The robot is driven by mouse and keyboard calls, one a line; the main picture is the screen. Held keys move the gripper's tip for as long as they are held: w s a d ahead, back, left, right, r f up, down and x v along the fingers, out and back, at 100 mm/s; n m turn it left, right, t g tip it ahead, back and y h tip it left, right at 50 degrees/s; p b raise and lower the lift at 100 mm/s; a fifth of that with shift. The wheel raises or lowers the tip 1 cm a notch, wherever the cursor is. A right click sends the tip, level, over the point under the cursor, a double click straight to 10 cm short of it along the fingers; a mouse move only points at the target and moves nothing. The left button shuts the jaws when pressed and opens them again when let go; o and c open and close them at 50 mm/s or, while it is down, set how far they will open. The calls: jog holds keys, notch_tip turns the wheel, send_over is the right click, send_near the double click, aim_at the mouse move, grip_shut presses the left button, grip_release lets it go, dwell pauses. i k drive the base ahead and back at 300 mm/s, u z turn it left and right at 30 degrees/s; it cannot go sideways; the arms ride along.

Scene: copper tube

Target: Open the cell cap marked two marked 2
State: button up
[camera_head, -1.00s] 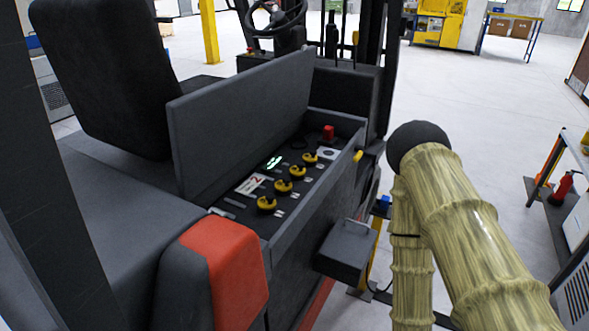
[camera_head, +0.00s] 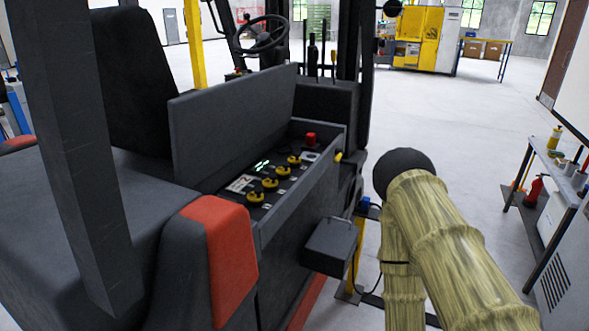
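Several yellow cell caps sit in a row on the dark battery top (camera_head: 257,214) inside the open compartment of a forklift. The nearest cap (camera_head: 255,197) and the one behind it (camera_head: 269,184) are followed by others farther back (camera_head: 282,171). All look closed. The small labels beside the caps are too small to read, so I cannot tell which cap is marked 2. My sleeved arm is at the right, apart from the battery. My gripper is not in view.
The raised dark cover (camera_head: 232,125) stands left of the caps. A red plug (camera_head: 310,139) is at the far end. A dark box (camera_head: 329,247) juts from the battery's side. A cart (camera_head: 562,178) stands at the right.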

aim_at(272, 182)
jog(key=z, duration=0.5)
jog(key=i, duration=0.95)
jog(key=u, duration=0.5)
